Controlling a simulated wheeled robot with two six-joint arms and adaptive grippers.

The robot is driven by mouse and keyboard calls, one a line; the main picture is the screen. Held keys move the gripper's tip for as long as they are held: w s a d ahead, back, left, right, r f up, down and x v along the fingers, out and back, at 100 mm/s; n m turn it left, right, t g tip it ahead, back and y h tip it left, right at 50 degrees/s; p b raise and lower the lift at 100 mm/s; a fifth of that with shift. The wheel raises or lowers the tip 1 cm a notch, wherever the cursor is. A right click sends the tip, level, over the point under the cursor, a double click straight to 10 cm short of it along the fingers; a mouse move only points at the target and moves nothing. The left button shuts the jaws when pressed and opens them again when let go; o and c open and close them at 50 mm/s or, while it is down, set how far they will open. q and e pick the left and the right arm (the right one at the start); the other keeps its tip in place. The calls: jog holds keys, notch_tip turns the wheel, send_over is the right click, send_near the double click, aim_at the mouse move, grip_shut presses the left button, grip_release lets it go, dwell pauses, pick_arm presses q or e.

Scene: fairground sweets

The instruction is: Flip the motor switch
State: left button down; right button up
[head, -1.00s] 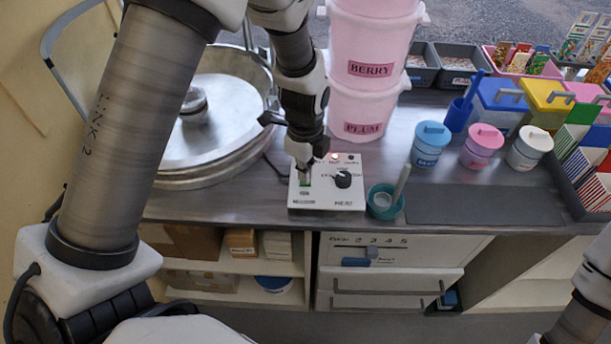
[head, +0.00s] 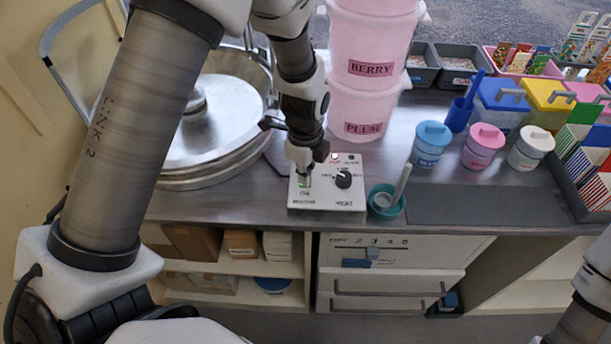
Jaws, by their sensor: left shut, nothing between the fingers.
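The white control box (head: 327,203) stands on the counter in the head view. It has a black heat knob (head: 343,179) on its right side and a lit red lamp (head: 335,157) near its back edge. The motor switch (head: 304,183), with some green showing, is on the box's left side. My left gripper (head: 304,172) is shut and empty, pointing down right at the switch, and partly hides it. I cannot tell whether the fingertips touch the switch or which way it is set. My right gripper is out of view; only part of that arm shows at lower right.
A round metal pan (head: 215,120) stands left of the box. Stacked pink tubs labelled berry (head: 371,90) and plum (head: 365,127) stand just behind it. A teal cup (head: 386,207) with a utensil is close on its right. A dark mat (head: 485,205) lies farther right, bare.

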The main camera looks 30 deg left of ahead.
pick_arm(q)
jog(key=shift+s, duration=0.1)
notch_tip(320, 180, up, 7)
jog(key=p, duration=0.6)
jog(key=shift+p, duration=0.35)
jog(key=shift+f, duration=0.1)
